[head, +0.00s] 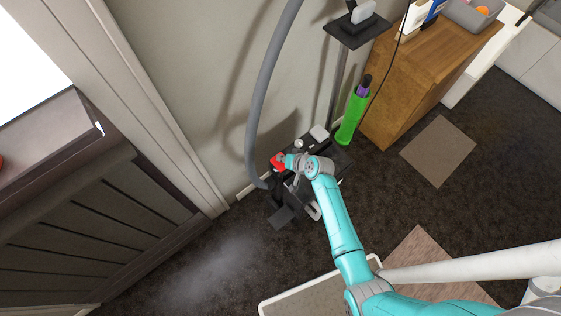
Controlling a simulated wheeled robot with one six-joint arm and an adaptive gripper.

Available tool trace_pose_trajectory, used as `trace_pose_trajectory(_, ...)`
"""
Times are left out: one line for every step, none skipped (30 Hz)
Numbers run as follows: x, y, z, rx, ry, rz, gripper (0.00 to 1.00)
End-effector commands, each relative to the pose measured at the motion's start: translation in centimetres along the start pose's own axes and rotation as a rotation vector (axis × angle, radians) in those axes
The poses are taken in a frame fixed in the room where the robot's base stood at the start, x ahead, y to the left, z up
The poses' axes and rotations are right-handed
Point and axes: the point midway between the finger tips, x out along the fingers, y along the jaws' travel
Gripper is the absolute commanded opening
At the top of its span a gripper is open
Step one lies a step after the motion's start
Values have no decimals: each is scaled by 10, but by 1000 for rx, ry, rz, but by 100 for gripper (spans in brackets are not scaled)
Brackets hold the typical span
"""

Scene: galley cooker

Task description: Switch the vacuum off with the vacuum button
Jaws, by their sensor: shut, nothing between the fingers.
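The vacuum (318,133) stands on the dark carpet against the wall, a dark machine with a grey hose (262,90) rising from its left side. A red part (277,161) shows on its left, beside the end of my arm; it may be the vacuum button, but I cannot tell for sure. My gripper (293,176) is at the vacuum, just right of the red part. It is shut and empty. My wrist and the dark body around it hide much of the vacuum's top, and I cannot tell whether the fingertips touch anything.
A green bottle-like container (350,120) stands right of the vacuum, beside a wooden cabinet (412,70). A post with a small dark shelf (350,32) rises behind. Dark panelling (90,230) is at left. A pale haze (215,268) hangs over the carpet. Floor mats (438,150) lie at right.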

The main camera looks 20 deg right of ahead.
Motion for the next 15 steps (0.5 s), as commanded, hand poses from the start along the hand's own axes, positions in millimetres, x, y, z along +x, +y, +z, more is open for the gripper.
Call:
trace_pose_trajectory(-1, -1, -1, 0, 1, 0, 0)
trace_pose_trajectory(-2, -2, -2, -1, 1, 0, 0)
trace_pose_trajectory(-4, -3, -3, -1, 0, -1, 0)
trace_pose_trajectory(-6, -4, -4, -1, 0, -1, 0)
trace_pose_trajectory(-8, -6, -6, -2, 1, -1, 0)
trace_pose_trajectory(-10, -8, -8, -2, 1, -1, 0)
trace_pose_trajectory(-12, -9, -9, -1, 1, -1, 0)
trace_pose_trajectory(-14, -10, -10, -1, 1, -1, 0)
trace_pose_trajectory(-16, -12, -12, -1, 1, -1, 0)
trace_pose_trajectory(-18, -13, -13, -1, 1, -1, 0)
trace_pose_trajectory(-20, -14, -14, -1, 1, 0, 0)
trace_pose_trajectory(-22, -16, -16, -2, 1, 0, 0)
trace_pose_trajectory(-24, -18, -18, -2, 1, 0, 0)
trace_pose_trajectory(-26, -19, -19, -1, 0, 0, 0)
trace_pose_trajectory(-28, -21, -21, -1, 1, -1, 0)
